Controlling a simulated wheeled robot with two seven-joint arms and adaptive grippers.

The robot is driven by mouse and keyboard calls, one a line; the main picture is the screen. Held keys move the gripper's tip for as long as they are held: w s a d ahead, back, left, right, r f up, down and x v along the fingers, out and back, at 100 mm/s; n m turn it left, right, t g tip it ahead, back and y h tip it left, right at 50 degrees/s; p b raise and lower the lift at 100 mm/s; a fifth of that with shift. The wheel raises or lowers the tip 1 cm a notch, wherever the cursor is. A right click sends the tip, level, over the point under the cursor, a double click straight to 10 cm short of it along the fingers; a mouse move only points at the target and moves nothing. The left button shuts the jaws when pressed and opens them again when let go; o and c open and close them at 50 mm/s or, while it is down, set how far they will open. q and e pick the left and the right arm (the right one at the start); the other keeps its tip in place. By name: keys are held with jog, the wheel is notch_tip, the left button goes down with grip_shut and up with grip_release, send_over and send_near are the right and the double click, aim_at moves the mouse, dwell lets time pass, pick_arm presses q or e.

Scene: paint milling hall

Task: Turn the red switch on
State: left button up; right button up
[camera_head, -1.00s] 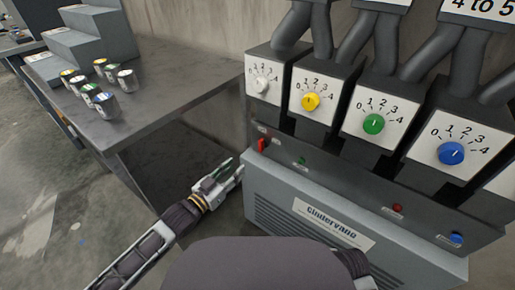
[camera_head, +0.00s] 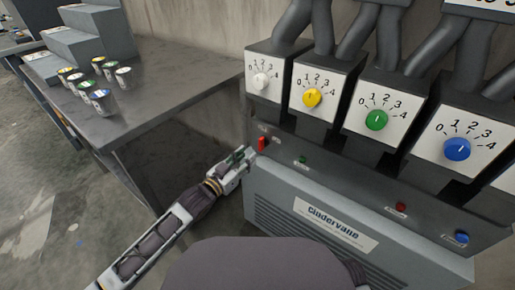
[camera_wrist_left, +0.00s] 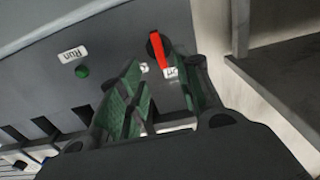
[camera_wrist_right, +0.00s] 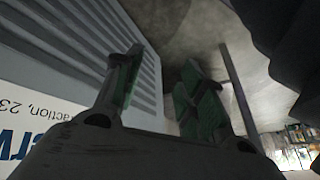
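The red switch (camera_head: 262,143) is a small red lever at the left end of the dark machine panel. In the left wrist view the red switch (camera_wrist_left: 158,52) sits on a dark round base, and its lower end lies beside a small label that seems to read "Off". My left gripper (camera_head: 247,154) is just below and left of the switch in the head view. In its wrist view the left gripper (camera_wrist_left: 160,98) has its green-padded fingers apart, with the lever ahead, nearer the right finger; contact cannot be told. My right gripper (camera_wrist_right: 160,90) is open and empty beside the machine's ribbed front.
A green button (camera_wrist_left: 82,71) near a "Run" label is close to the switch. A red button (camera_head: 401,207) and blue button (camera_head: 461,237) are farther right. Numbered dials, such as the yellow dial (camera_head: 312,98), stand above. A table (camera_head: 150,112) with several cans is left.

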aim_at(260, 144)
pick_arm(q)
jog(key=shift+b+x, duration=0.75)
jog(key=shift+x, duration=1.7)
jog(key=shift+b+x, duration=0.3)
jog(key=shift+x, duration=0.75)
jog(key=shift+w+d, duration=0.1)
jog(key=shift+w, duration=0.05)
pick_arm(e)
jog(key=shift+m+t+y, duration=0.3)
jog(key=shift+t, duration=0.1)
jog(key=f, duration=0.3)
jog(key=a+f, duration=0.1)
jog(key=f, duration=0.1)
jog(key=shift+f, duration=0.1)
pick_arm(q)
grip_shut()
